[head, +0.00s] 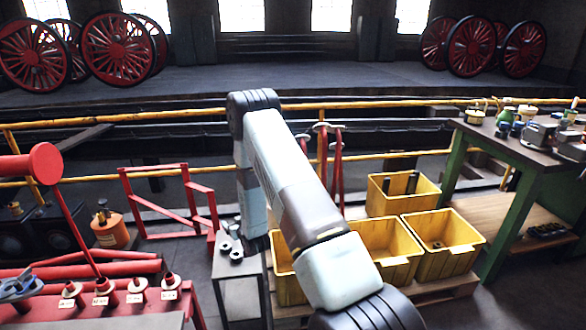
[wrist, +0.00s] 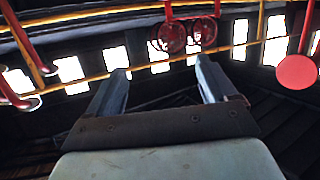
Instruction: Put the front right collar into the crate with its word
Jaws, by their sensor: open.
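Several small grey ring-shaped collars (head: 236,255) sit on top of a grey stand (head: 238,290), left of my arm. One lies at the front right of the group. Several yellow crates stand to the right on a low wooden pallet: a back one (head: 405,202), a right one (head: 443,262), a middle one (head: 393,265), and one (head: 285,280) partly hidden behind my arm. I cannot read any words on them. The back crate holds dark upright pieces. My gripper (wrist: 161,66) is open and empty in the wrist view, pointing away from the collars; its fingers are out of the head view.
A red bench (head: 110,312) with several labelled pegs is at the lower left. A red frame (head: 168,205) stands behind the grey stand. A yellow railing (head: 390,103) runs across the back. A green-legged workbench (head: 530,150) with tools is at the right.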

